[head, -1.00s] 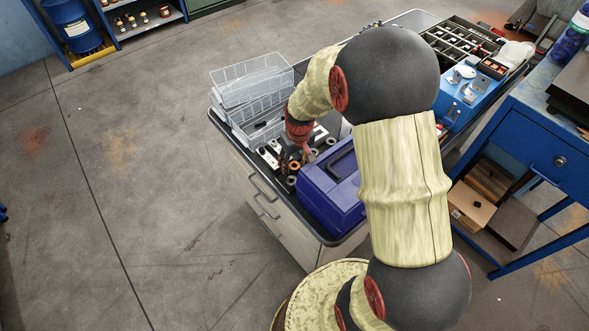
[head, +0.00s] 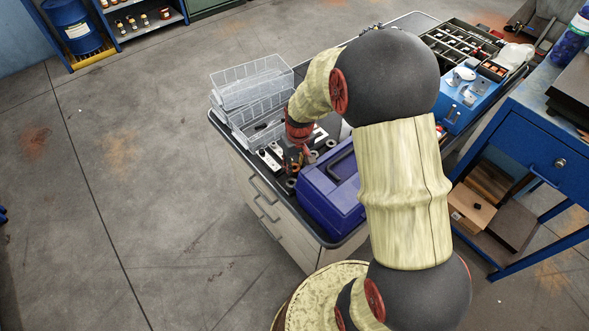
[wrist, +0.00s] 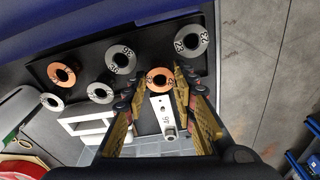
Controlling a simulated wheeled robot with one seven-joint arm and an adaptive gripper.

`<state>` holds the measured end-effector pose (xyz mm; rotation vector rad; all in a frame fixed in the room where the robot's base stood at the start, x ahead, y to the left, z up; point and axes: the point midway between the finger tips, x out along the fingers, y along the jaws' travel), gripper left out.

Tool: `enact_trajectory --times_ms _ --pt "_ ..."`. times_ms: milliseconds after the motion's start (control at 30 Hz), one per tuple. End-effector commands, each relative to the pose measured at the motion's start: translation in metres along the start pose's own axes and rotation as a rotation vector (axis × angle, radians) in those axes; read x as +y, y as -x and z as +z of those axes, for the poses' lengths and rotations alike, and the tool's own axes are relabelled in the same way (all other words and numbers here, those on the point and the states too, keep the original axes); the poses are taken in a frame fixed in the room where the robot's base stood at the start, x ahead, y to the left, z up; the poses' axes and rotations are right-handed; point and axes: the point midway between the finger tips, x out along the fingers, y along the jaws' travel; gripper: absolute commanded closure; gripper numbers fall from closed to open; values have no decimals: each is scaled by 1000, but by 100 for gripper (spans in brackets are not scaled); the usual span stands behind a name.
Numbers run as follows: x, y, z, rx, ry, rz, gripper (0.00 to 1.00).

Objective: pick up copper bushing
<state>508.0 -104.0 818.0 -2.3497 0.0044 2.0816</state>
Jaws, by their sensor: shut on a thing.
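A copper bushing (wrist: 159,78) with dark numbers on its face sits between the two fingertips of my gripper (wrist: 160,82) in the wrist view. The fingers are closed on its sides. I cannot tell whether it is clear of the surface below. A second copper bushing (wrist: 62,75) lies to the left on the dark tray (wrist: 85,62). In the head view my gripper (head: 293,158) points down at the bench top beside the blue toolbox, and the held bushing is too small and hidden to make out.
Several grey numbered bushings stand around, including one (wrist: 120,60) left of my gripper and one (wrist: 190,41) to its right. A pale block (wrist: 162,112) is close below the held bushing.

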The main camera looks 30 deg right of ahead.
Motion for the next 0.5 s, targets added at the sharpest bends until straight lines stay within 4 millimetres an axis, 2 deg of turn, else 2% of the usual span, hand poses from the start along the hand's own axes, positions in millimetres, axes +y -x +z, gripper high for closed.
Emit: enact_trajectory --times_ms 267,367,500 --pt "0 3 -1 1 0 0 100" --pt "0 14 -3 3 0 1 100" --pt "0 41 -6 4 0 1 100"
